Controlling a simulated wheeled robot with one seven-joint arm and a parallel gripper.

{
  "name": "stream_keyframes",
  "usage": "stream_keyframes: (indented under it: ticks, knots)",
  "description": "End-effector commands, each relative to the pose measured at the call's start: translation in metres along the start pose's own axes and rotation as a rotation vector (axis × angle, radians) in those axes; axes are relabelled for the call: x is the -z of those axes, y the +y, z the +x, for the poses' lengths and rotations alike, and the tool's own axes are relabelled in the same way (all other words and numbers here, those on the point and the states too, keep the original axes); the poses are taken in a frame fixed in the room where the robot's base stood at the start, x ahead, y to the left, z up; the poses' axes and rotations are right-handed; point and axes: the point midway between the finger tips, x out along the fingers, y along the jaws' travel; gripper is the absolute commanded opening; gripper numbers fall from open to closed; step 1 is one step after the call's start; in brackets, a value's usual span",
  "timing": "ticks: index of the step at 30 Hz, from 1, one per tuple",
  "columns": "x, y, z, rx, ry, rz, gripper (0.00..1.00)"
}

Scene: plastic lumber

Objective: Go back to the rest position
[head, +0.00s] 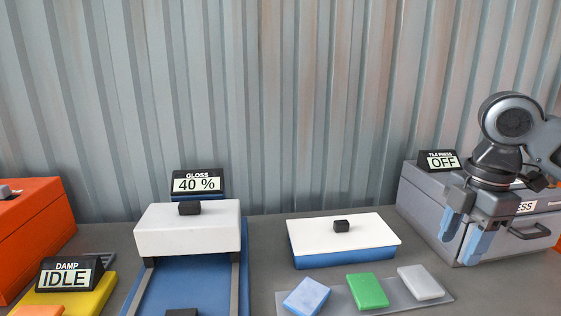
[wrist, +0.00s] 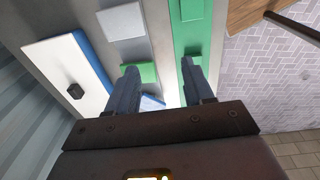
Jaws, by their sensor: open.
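My gripper (head: 464,238) hangs in the air at the right of the head view, fingers pointing down and apart, in front of the grey tile press (head: 420,205), whose sign reads OFF. Nothing shows between the fingers. In the wrist view my gripper (wrist: 160,68) is also open and empty. Beyond the fingers lie a grey tile (wrist: 120,20), a green tile (wrist: 147,72) and a partly hidden blue tile (wrist: 152,102).
The blue tile (head: 307,297), green tile (head: 367,291) and grey tile (head: 420,282) lie on a clear tray (head: 439,302). A white-topped blue box (head: 315,243) stands behind. The gloss machine (head: 187,230) reads 40 %. The damp sign (head: 68,276) reads IDLE. An orange box (head: 35,225) is far left.

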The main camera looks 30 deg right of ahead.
Motion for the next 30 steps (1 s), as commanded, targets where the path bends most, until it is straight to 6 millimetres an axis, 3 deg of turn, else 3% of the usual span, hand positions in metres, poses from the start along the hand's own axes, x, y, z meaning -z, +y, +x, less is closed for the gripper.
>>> stream_keyframes:
  ticks: [8,14,17,24,30]
  knots:
    - [0.046,0.02,0.004,-0.093,0.131,-0.002,0.52]
    - [0.098,0.039,0.004,-0.187,0.284,0.008,0.52]
    - [0.132,0.049,0.002,-0.241,0.392,0.024,0.52]
    - [0.233,0.068,-0.016,-0.379,0.765,0.128,0.52]
    - [0.293,0.07,-0.03,-0.441,1.052,0.28,0.52]
